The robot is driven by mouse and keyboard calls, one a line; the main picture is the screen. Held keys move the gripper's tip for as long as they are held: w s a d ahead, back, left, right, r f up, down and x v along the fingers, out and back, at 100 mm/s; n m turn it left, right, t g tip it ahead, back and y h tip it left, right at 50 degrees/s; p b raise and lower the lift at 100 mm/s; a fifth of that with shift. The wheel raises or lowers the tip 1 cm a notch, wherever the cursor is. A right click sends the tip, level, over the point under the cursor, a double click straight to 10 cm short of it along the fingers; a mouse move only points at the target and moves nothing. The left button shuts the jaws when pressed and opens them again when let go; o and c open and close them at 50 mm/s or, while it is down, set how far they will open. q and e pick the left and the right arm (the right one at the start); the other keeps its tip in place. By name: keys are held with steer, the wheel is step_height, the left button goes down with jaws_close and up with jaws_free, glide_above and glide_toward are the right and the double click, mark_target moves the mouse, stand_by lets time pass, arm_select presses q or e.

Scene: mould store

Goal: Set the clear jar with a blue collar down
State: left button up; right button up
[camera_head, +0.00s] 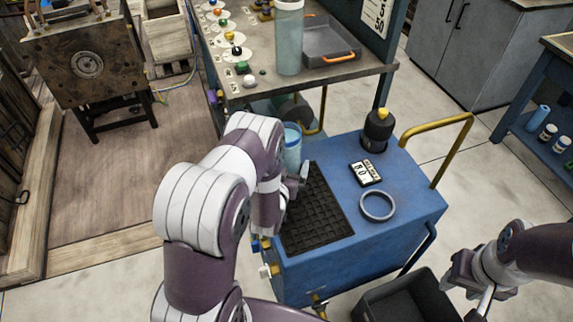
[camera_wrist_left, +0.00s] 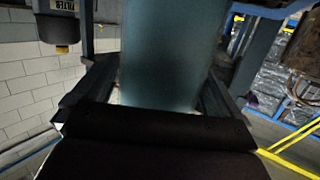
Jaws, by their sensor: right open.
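The clear jar with a blue collar (camera_head: 292,150) shows in the head view above the far left corner of the blue cart, partly hidden behind my left arm. In the left wrist view a translucent blue-green jar wall (camera_wrist_left: 170,50) fills the space between the fingers of my left gripper (camera_wrist_left: 162,90). The left gripper appears shut on the jar. The jar's base is hidden, so I cannot tell whether it touches anything. My right gripper (camera_head: 480,285) is open and empty at the lower right, apart from the cart.
The blue cart (camera_head: 410,205) carries a black grid mat (camera_head: 315,210), a grey ring (camera_head: 377,205), a number block (camera_head: 365,172) and a dark yellow-topped bottle (camera_head: 378,130). A tall jar (camera_head: 288,45) and grey tray (camera_head: 330,45) stand on the bench behind. A dark bin (camera_head: 405,300) is below.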

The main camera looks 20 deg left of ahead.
arm_select(q)
steer(key=shift+r, duration=0.35)
steer(key=p+v, duration=0.2)
steer(key=v, duration=1)
steer(key=w+d+r+m+g+h, duration=0.1)
steer(key=w+d+r+g+h, duration=0.2)
steer(key=g, duration=0.4)
steer(key=s+d+r+g, duration=0.1)
steer(key=s+r+g, duration=0.2)
steer(key=s, duration=0.3)
steer(key=s+d+r+m+g, duration=0.1)
steer(key=s+d+r+g, duration=0.1)
steer(key=s+r+g, duration=0.2)
steer(key=s+r, duration=0.1)
steer(key=s, duration=0.2)
